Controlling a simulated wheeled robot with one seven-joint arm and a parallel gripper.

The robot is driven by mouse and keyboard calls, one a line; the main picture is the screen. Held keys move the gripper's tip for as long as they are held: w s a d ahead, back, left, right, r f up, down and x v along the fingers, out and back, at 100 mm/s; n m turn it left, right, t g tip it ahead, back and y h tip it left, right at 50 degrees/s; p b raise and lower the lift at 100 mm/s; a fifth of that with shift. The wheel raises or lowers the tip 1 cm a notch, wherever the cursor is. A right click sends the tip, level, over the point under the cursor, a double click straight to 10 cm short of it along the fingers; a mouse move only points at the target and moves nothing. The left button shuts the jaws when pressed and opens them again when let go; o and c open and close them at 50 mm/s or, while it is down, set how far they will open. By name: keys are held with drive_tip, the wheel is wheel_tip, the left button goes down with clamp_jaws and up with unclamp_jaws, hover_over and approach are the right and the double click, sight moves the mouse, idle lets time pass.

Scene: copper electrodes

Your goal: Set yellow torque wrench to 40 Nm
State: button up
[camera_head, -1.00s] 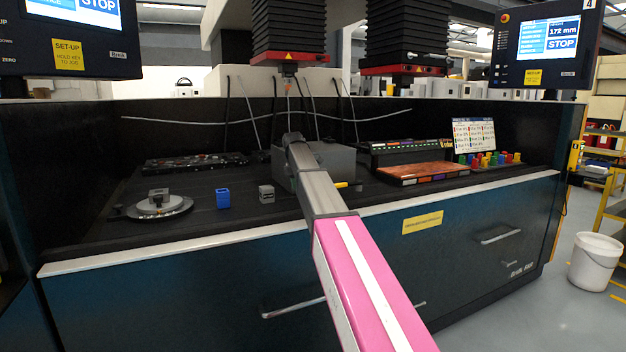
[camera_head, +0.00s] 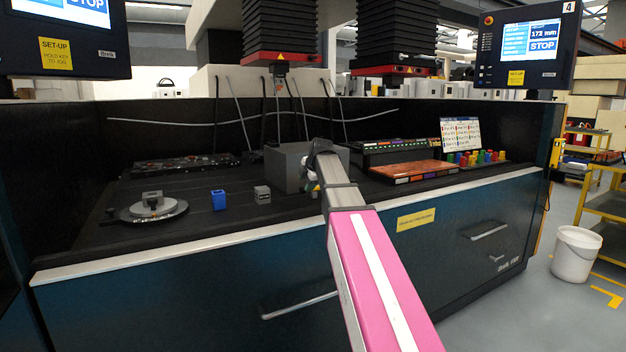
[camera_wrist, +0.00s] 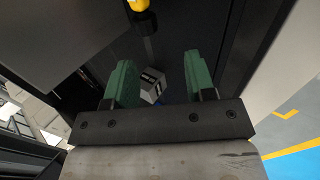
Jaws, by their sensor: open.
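My gripper (camera_wrist: 160,78) is open, its two green fingers spread apart in the wrist view with nothing between their tips. In the head view it is mostly hidden behind my own arm, near the front of the large grey block. A yellow end on a dark shaft (camera_wrist: 138,5), probably the yellow torque wrench, shows at the top edge of the wrist view, ahead of the fingers. Most of it is cut off, and its scale cannot be read. In the head view a small yellowish spot (camera_head: 312,187) shows beside my arm; I cannot tell what it is.
A small grey cube (camera_head: 262,194) also shows beyond the fingers in the wrist view (camera_wrist: 152,84). A blue holder (camera_head: 219,200) and a round plate (camera_head: 152,210) stand left. The large grey block (camera_head: 287,168) stands behind. An orange-topped tray (camera_head: 412,170) and coloured pieces (camera_head: 475,158) are right.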

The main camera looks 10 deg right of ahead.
sight(303, 189)
drive_tip(key=shift+w+a+f+t, duration=0.1)
drive_tip(key=shift+w+f+t, duration=0.45)
drive_tip(key=shift+w+f, duration=0.5)
drive_tip(key=shift+w+a+f+t, duration=0.1)
drive_tip(key=shift+w+f+t, duration=0.45)
drive_tip(key=shift+w+f, duration=0.45)
drive_tip(key=shift+w+f, duration=0.1)
drive_tip(key=shift+w, duration=0.25)
drive_tip(key=c, duration=0.8)
